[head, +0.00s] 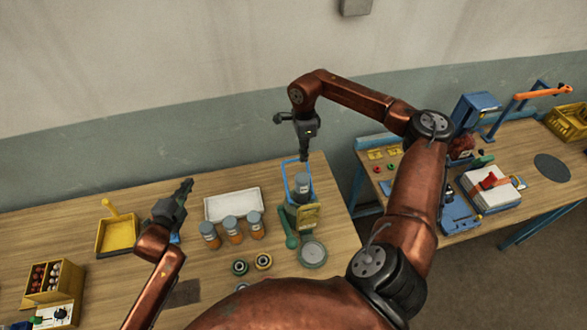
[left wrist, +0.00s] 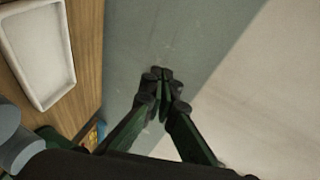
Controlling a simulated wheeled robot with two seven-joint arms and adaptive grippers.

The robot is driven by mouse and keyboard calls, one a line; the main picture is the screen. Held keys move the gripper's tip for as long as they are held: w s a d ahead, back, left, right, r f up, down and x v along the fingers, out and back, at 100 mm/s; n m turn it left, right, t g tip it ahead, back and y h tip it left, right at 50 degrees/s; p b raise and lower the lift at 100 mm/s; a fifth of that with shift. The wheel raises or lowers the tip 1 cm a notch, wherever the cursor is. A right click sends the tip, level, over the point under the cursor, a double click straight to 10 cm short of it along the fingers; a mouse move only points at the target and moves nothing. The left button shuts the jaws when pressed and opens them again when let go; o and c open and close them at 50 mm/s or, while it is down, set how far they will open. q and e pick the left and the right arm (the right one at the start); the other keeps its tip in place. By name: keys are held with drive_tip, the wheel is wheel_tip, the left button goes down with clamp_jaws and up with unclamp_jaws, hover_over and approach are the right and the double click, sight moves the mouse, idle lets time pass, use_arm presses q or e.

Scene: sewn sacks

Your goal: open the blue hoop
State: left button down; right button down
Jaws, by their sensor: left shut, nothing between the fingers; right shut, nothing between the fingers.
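The blue hoop (head: 286,183) is a thin blue outline near the back right of the left table. A grey-topped jar (head: 303,188) shows within or in front of it; I cannot tell which. My right gripper (head: 304,157) points down, shut and empty, by the hoop's upper edge. I cannot tell whether it touches the hoop. My left gripper (head: 187,183) is shut and empty, well left of the hoop, over the table. Its closed fingertips also show in the left wrist view (left wrist: 162,75), against the wall.
A white tray (head: 208,210), several orange jars (head: 233,236), a green-handled tool (head: 290,232) and a round grey disc (head: 313,254) are near the hoop. A yellow dustpan (head: 116,238) lies left. A second table (head: 530,148) stands right across a gap.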

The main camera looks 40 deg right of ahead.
use_arm(q)
drive_tip(key=s+d+r+m+g+h, duration=0.2)
drive_tip(key=s+d+g, duration=0.1)
drive_tip(key=s+d, duration=0.8)
drive_tip(key=s+d+r+m+g+h, duration=0.2)
drive_tip(key=s+d+g, duration=0.1)
drive_tip(key=s+d, duration=0.85)
drive_tip(key=x, duration=0.9)
drive_tip(key=shift+w, duration=0.25)
drive_tip(key=shift+w, duration=0.1)
drive_tip(key=shift+w+d+f+y, duration=0.35)
drive_tip(key=shift+w+y, duration=0.05)
drive_tip(key=shift+w, duration=0.25)
use_arm(e)
drive_tip(key=c, duration=2.6)
unclamp_jaws()
drive_tip(key=shift+c, duration=0.2)
drive_tip(key=o, duration=0.6)
